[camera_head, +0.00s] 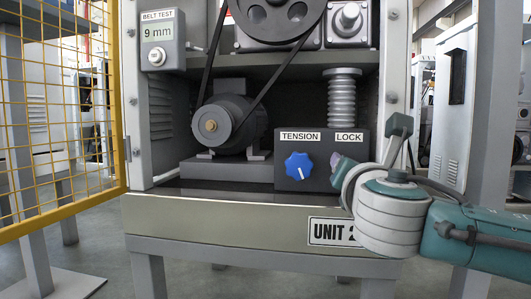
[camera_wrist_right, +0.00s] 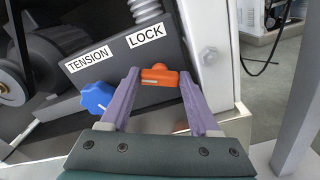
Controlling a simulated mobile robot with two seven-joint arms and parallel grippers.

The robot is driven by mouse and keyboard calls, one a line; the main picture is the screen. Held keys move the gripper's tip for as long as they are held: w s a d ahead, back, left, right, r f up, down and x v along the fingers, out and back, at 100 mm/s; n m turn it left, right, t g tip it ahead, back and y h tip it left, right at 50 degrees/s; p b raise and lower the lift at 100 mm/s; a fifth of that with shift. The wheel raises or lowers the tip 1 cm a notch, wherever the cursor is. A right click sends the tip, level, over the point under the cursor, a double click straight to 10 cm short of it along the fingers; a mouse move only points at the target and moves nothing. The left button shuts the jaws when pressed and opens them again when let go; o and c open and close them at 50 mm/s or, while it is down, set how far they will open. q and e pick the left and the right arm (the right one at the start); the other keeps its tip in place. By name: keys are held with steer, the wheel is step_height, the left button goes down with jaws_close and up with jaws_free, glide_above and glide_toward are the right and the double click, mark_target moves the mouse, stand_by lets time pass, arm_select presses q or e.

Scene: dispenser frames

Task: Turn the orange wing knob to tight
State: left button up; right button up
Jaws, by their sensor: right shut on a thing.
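The orange wing knob (camera_wrist_right: 160,74) sits below the LOCK label (camera_wrist_right: 146,36) on the grey control box in the right wrist view. Its wing lies crosswise between the two purple fingers of my right gripper (camera_wrist_right: 158,80), which are shut on its ends. In the head view my right gripper (camera_head: 342,168) reaches the right side of the control box (camera_head: 324,150) and hides the knob. No tight mark can be read near the knob. My left gripper is not in view.
A blue knob (camera_head: 299,166) with a white pointer sits under the TENSION label (camera_head: 300,136), left of my right gripper. A motor (camera_head: 228,122) with a belt stands farther left. A yellow mesh door (camera_head: 60,110) stands open at left. A belt tester (camera_head: 158,40) reads 9 mm.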

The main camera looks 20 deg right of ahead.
steer(key=m+p, duration=0.1)
steer(key=m, duration=0.1)
steer(key=shift+m, duration=0.4)
steer(key=m, duration=0.2)
steer(key=shift+m, duration=0.4)
steer(key=m, duration=0.3)
steer(key=shift+f+m, duration=0.2)
steer(key=shift+m, duration=1.9)
steer(key=o, duration=1.1)
steer(key=shift+c, duration=0.2)
steer(key=shift+s, duration=0.1)
